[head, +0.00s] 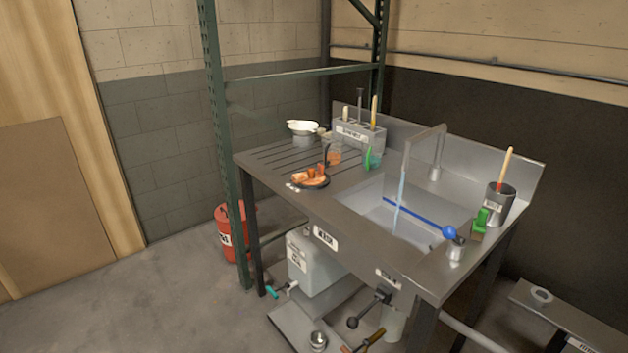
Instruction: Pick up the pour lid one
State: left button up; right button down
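A white, shallow piece with a spout-like end (302,127) rests at the back left of the steel sink table (262,160). It looks like a pour lid, but I see no readable label on it. It sits on top of a grey cylindrical container (303,140). Neither of my grippers is in the head view.
A dark dish with orange pieces (310,181) sits on the drainboard's front. A tool holder (358,135) stands at the back. The basin (400,222) has a blue rod across it. A green rack post (216,130) stands left of the table; floor further left is clear.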

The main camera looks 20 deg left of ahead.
aim_at(311, 178)
jog(key=i+j, duration=0.15)
jog(key=j, duration=0.2)
jog(key=i+j+z, duration=0.15)
jog(key=i+j, duration=0.2)
jog(key=j, duration=0.3)
jog(key=i+j+z, duration=0.15)
jog(key=j, duration=0.2)
jog(key=i+j, duration=0.15)
jog(key=j, duration=0.2)
jog(key=z, duration=0.05)
